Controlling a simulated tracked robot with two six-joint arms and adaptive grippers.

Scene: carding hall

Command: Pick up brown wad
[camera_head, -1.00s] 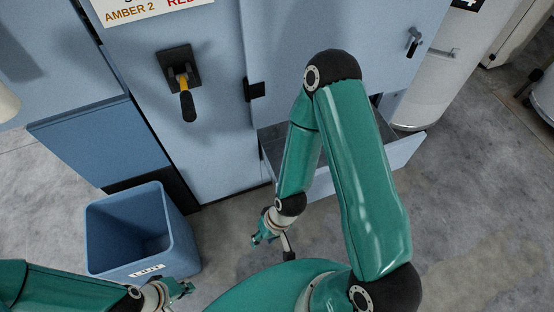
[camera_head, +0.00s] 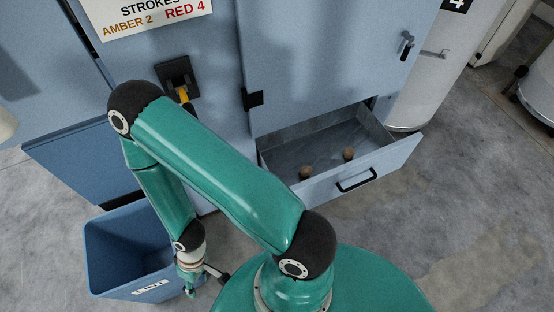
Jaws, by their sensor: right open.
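Two small brown wads lie in the open drawer (camera_head: 400,150) of the blue machine: one (camera_head: 305,172) near the drawer's front left and one (camera_head: 348,154) a little further right and back. They lie apart. My right gripper (camera_head: 190,288) is open, low at the right side of the blue bin, well left of the drawer and away from both wads. Its fingers are small in the picture. My left gripper is out of view.
The blue bin (camera_head: 100,245) has a LINT label and stands on the floor at left. The blue machine front (camera_head: 330,60) has a lever switch (camera_head: 180,75), partly behind my right arm. A white cylinder (camera_head: 425,85) stands right. Grey floor is clear at right.

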